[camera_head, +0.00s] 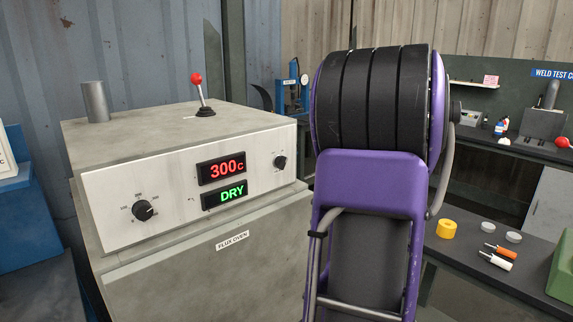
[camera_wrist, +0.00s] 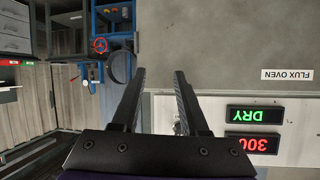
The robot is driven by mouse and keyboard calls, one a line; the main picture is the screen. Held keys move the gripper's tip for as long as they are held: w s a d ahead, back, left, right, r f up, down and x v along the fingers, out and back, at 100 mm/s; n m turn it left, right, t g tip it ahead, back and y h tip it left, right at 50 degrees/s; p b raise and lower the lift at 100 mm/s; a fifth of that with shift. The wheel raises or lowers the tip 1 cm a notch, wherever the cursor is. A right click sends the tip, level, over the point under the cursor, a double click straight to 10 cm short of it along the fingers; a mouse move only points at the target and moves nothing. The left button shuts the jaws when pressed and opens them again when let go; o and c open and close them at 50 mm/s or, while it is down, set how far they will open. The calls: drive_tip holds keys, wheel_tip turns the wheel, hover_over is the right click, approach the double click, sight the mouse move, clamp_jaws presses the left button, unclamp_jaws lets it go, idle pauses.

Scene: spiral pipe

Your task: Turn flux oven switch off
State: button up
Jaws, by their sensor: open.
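The grey flux oven (camera_head: 180,270) stands at the left in the head view, with a pale front panel. The panel has a large black knob (camera_head: 143,210) at left and a small black knob (camera_head: 280,163) at right. Lit displays read 300C (camera_head: 221,169) and DRY (camera_head: 224,194). A red-tipped lever (camera_head: 197,88) stands on the oven top. In the wrist view, my gripper (camera_wrist: 159,74) is open and empty, its right finger over the oven's edge. The small knob is mostly hidden behind that finger. The head view does not show the fingers; my purple arm fills its middle.
A dark workbench (camera_head: 480,262) at right holds yellow tape (camera_head: 446,229) and screwdrivers (camera_head: 499,255). A green box (camera_head: 562,268) stands at its right end. A blue bench (camera_head: 35,230) stands left of the oven. The space in front of the oven panel looks clear.

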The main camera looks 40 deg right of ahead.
drive_tip(key=s+a+r+m+t+y, duration=0.1)
drive_tip(key=s+r+t, duration=0.2)
drive_tip(key=r, duration=0.3)
drive_tip(key=s+a+r+m+t+y, duration=0.1)
drive_tip(key=s+r+m+t+y, duration=0.1)
drive_tip(key=r, duration=0.4)
approach(285, 164)
drive_tip(key=w, duration=0.6)
drive_tip(key=w+a, duration=0.1)
drive_tip(key=w, duration=0.2)
drive_tip(key=shift+c, duration=0.3)
clamp_jaws()
